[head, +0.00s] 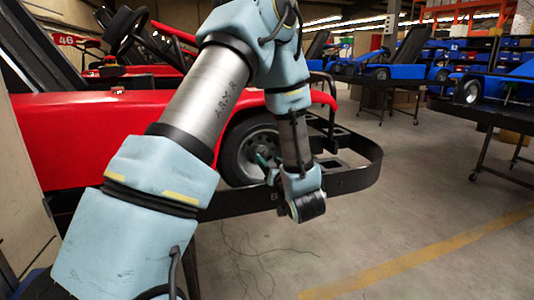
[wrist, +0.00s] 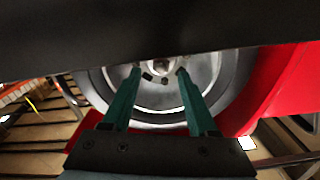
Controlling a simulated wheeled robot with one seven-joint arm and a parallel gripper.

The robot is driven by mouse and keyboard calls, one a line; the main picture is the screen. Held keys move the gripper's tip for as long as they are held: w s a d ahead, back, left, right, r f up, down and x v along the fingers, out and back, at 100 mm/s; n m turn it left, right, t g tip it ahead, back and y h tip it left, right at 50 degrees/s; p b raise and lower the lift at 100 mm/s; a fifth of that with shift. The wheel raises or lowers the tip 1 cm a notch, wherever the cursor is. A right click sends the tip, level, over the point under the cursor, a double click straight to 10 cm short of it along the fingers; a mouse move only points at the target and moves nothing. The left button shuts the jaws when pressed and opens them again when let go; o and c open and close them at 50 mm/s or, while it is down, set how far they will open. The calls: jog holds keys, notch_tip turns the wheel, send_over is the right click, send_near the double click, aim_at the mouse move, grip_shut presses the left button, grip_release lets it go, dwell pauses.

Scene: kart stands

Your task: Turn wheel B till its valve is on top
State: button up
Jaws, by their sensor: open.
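A wheel with a black tyre and a grey rim (head: 257,147) sits at the front of the red kart, partly hidden by my arm. A letter B shows on the black rail (head: 232,203) below it. In the wrist view, the wheel's rim (wrist: 158,110) fills the middle, with dark holes around the hub. A dark band covers its upper part. I cannot make out the valve. My gripper (wrist: 158,72) is open, its two green fingers apart in front of the wheel near the hub. I cannot tell whether they touch it. The fingers show small in the head view (head: 263,160).
The black rail loops around the kart's front, close to my wrist. The red kart body (head: 90,135) lies left of the wheel. Blue karts (head: 390,65) stand on stands at the back right. The floor (head: 400,215) at the right is clear, with a yellow line.

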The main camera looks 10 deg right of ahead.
aim_at(264, 155)
jog(key=shift+w+a+p, duration=0.2)
jog(key=shift+w, duration=0.85)
jog(key=shift+w+a+p, duration=0.15)
jog(key=shift+w, duration=0.9)
grip_shut()
